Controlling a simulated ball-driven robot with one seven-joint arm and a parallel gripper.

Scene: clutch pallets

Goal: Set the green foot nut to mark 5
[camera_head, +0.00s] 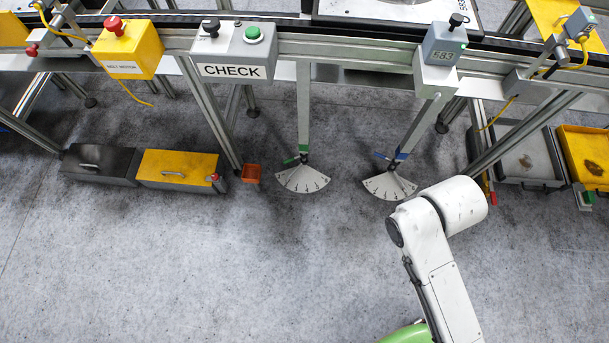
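A green foot nut (303,149) sits at the bottom of the left hanging leg, with a green arm pointing out to its left. A white fan-shaped dial plate (302,181) with small printed marks lies just below it. The mark numbers and the exact reading are too small to tell. A second foot nut with a blue arm (400,155) sits on the right leg above a similar dial plate (389,187). My white arm reaches in from the bottom right, its upper part close to the right dial. My gripper does not show.
A grey CHECK box (234,52) and a yellow box with a red button (128,48) are on the rail above. A grey readout box (443,45) tops the right leg. Toolboxes (178,168) and an orange cup (251,173) stand left of the green nut. Floor in front is clear.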

